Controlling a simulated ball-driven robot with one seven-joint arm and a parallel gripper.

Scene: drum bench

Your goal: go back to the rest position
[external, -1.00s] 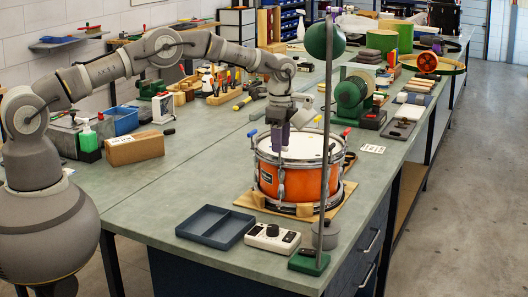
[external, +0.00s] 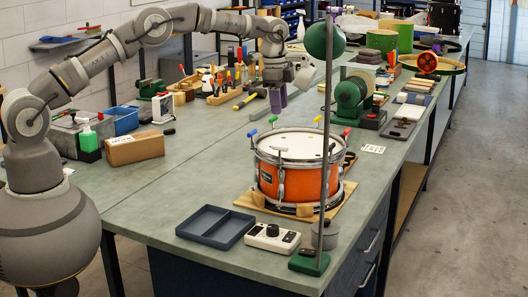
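My gripper (external: 278,98) hangs in the air above the bench, behind and above the orange drum. The arm reaches over from the left. The orange drum (external: 268,181) with a white head stands upright on a wooden board (external: 345,190). Several small keys with coloured handles stand around its rim, among them a blue one (external: 252,133), a green one (external: 273,119) and a red one (external: 346,132). The gripper is clear of the drum.
A green lamp (external: 325,38) on a tall thin pole stands in front of the drum's right side. An empty grey tray (external: 214,225) and a white control box (external: 272,236) lie at the front. A cardboard box (external: 134,147) is at left. Bench between box and drum is mostly clear.

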